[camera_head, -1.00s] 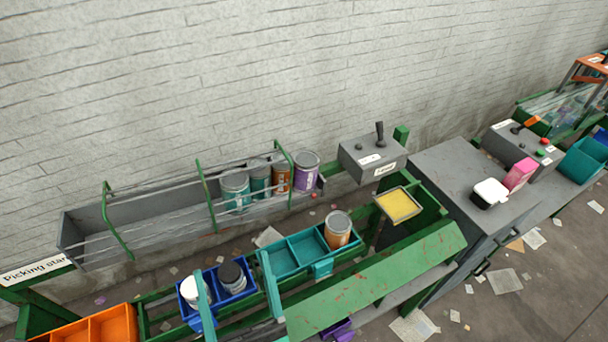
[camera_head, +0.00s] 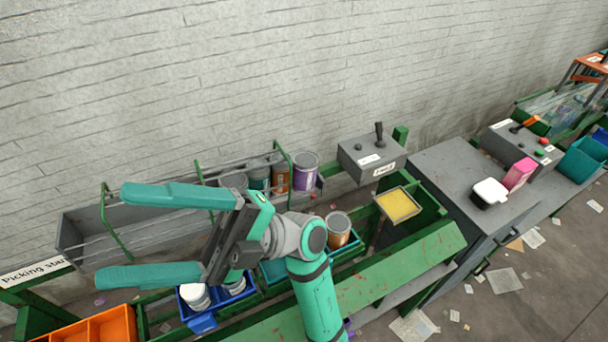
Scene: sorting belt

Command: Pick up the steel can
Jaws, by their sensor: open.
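My gripper (camera_head: 118,236) reaches in from the lower right with its teal fingers spread wide, pointing left. It is open, and no can shows between the fingers. Several grey-lidded cans stand in the grey wall trough, including an orange-labelled can (camera_head: 281,177) and a purple-labelled can (camera_head: 305,173) right of my gripper. A can with an orange-brown label (camera_head: 338,229) stands in the teal bin (camera_head: 273,271). I cannot tell which can is the steel can. The leftmost trough can (camera_head: 234,182) is partly hidden by my gripper.
The grey trough (camera_head: 85,232) has green hoops and thin rails at its front. A blue bin (camera_head: 201,322) holds a white container (camera_head: 194,296), partly hidden behind my gripper. An orange bin (camera_head: 112,325) is at lower left. A grey control box (camera_head: 372,160) stands right of the trough.

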